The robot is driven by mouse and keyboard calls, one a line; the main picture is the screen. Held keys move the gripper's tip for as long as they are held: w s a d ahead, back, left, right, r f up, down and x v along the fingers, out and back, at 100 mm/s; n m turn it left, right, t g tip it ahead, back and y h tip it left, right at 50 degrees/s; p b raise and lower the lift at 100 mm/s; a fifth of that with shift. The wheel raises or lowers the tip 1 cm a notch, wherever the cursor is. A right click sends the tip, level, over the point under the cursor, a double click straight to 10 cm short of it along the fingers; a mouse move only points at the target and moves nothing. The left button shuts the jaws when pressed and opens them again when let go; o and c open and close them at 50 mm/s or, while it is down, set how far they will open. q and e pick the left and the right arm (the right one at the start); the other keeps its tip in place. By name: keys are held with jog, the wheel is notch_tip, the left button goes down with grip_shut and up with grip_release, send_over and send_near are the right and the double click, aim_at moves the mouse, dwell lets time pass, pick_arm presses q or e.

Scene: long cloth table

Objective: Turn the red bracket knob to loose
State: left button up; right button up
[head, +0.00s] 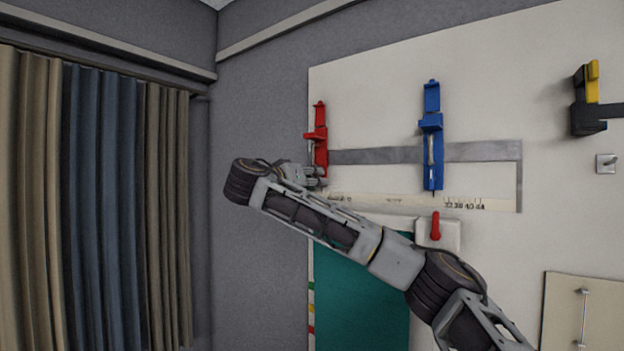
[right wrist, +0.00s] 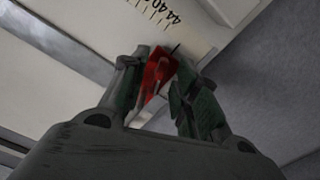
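The red bracket (head: 320,138) is fixed upright near the left edge of the pale wall board, at the left end of a grey metal rule. My right gripper (head: 318,178) is at the lower end of this bracket in the head view, small and partly hidden by my own wrist. In the right wrist view the two dark fingers (right wrist: 162,78) stand apart, one on each side of the red bracket (right wrist: 158,70). Whether the fingers touch or squeeze it I cannot tell. The knob itself is not clearly visible. My left gripper is out of view.
A blue bracket (head: 432,140) holds the rule (head: 475,151) further right. A red lever on a white box (head: 435,228) and a teal panel (head: 362,295) lie below, close to my right arm. A black-and-yellow bracket (head: 587,100) is at far right. Curtains (head: 100,200) hang left.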

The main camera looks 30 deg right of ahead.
grip_shut()
dwell(0.6)
